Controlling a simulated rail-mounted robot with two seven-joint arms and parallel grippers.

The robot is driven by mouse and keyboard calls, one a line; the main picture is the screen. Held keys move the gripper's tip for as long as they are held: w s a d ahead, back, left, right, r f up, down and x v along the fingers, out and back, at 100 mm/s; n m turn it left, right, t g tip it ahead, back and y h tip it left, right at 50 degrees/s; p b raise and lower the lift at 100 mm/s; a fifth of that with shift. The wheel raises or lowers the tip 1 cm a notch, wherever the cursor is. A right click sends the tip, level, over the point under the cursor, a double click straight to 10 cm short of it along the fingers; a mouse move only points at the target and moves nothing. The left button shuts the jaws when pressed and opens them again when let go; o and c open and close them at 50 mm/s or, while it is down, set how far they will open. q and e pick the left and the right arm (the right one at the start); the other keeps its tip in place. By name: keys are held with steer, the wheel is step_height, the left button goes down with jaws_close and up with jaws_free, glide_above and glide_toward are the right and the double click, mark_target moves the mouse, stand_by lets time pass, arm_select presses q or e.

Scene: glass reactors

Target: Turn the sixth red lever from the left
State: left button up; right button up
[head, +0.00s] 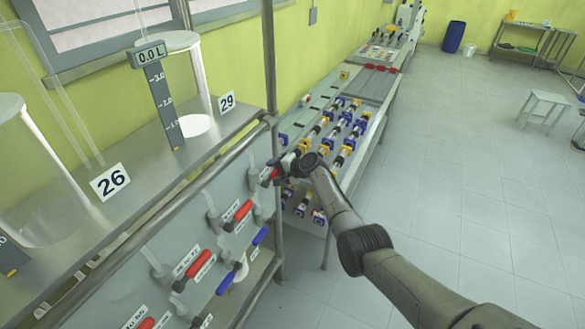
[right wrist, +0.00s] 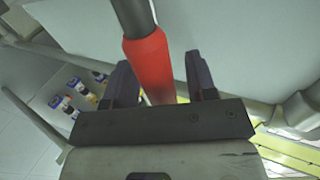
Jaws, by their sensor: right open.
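A row of red levers runs along the grey panel in the head view, with one at the bottom edge, one in the middle (head: 200,264) and one farther along (head: 243,210). The farthest visible red lever (head: 268,174) is at my right gripper (head: 277,169), which partly hides it. In the right wrist view, the red handle (right wrist: 148,62) of that lever lies between the two open dark fingers of my right gripper (right wrist: 162,82). There are gaps beside the handle, and I cannot tell whether a finger touches it. My left gripper is not in view.
Blue levers (head: 225,283) sit below the red ones. A metal frame post (head: 270,60) stands close to my right gripper. Glass reactors stand on the shelf above, with label 29 (head: 227,102). A table with valves (head: 325,135) is beyond; the floor at right is open.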

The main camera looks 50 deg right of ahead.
steer(key=p+v, duration=0.2)
steer(key=v, duration=1.1)
stand_by(0.4)
steer(key=shift+n, duration=0.3)
